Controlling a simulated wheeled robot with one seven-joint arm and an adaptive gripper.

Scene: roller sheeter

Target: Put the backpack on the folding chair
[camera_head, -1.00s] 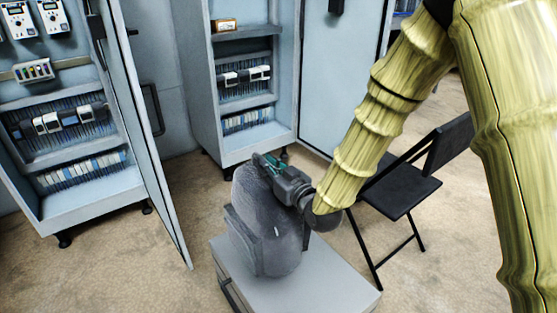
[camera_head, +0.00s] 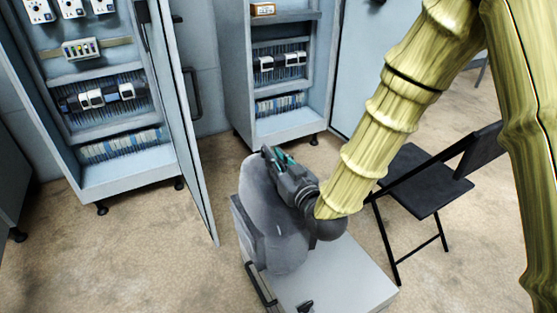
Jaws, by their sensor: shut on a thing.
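A grey backpack (camera_head: 268,215) stands over the left part of a light grey box-like surface in the camera view. I cannot tell whether its bottom touches that surface. My gripper (camera_head: 277,165) is shut on the top of the backpack; the exact grip is partly hidden by the gripper body. A black folding chair (camera_head: 425,182) stands unfolded on the floor to the right, behind my yellow-sleeved arm. Its seat shows bare, and part of its frame is hidden by the arm.
The light grey box-like surface (camera_head: 345,280) has bare room right of the backpack. An open electrical cabinet (camera_head: 125,178) stands left, with its door (camera_head: 190,130) swung out. Another open cabinet (camera_head: 290,125) stands behind the backpack. Bare floor (camera_head: 130,255) lies at left.

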